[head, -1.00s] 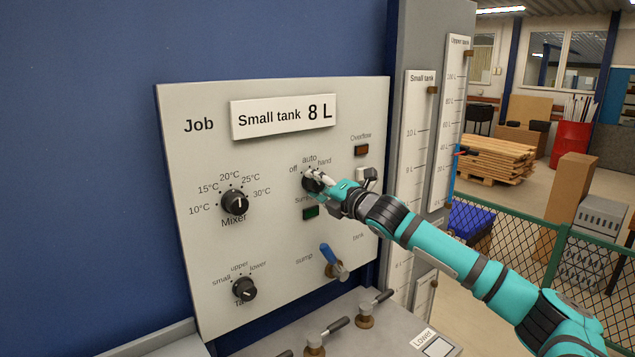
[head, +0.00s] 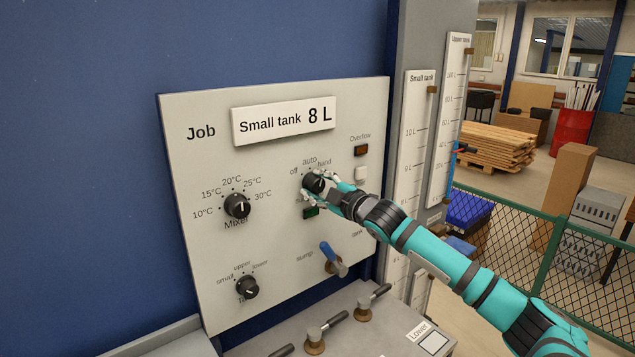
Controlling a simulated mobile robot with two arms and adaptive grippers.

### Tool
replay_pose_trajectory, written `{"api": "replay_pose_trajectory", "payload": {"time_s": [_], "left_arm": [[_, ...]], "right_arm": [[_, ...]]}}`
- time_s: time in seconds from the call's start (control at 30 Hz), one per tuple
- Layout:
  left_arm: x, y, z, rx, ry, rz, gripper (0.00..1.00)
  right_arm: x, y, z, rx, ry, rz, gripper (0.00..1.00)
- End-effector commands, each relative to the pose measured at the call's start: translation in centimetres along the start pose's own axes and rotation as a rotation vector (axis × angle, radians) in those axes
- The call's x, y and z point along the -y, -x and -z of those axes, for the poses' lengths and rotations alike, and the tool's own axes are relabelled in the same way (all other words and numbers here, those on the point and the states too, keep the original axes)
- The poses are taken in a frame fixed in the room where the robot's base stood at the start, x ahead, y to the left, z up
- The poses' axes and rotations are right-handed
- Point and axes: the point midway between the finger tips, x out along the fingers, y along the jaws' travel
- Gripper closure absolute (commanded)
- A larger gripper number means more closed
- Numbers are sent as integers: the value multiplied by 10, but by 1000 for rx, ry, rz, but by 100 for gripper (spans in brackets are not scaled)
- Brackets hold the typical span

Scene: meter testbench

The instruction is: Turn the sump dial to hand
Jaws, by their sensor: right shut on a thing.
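The sump dial (head: 313,184) is a black knob on the pale grey panel, with the marks off, auto and hand around its top. My right gripper (head: 318,183) is shut on the dial, its fingers on either side of the knob. The white pointer mark on the knob seems to lean up and right, towards hand, but the fingers partly cover it. The label under the dial is hidden by the gripper. My left gripper is not in view.
A green lamp (head: 310,212) sits just below the dial, and a white button (head: 361,174) and the Overflow lamp (head: 361,150) are to its right. The mixer knob (head: 237,205), tank knob (head: 247,287) and blue-handled valve (head: 333,259) are on the same panel.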

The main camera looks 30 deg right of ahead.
Motion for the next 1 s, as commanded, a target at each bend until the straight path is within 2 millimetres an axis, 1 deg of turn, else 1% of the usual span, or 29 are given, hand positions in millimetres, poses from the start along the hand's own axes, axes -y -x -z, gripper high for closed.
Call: {"api": "replay_pose_trajectory", "payload": {"time_s": [0.03, 0.2, 0.5, 0.73, 1.0], "left_arm": [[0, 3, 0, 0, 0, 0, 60], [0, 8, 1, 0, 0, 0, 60], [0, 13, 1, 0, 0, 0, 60], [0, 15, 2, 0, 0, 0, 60], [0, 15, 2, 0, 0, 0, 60]], "right_arm": [[0, 0, 0, 2, -45, 2, 93], [0, 0, 0, 2, -192, 2, 93], [0, 0, -1, 3, -382, 2, 93], [0, 0, -1, 3, -455, 2, 93], [0, 0, -1, 3, -478, 2, 93]]}}
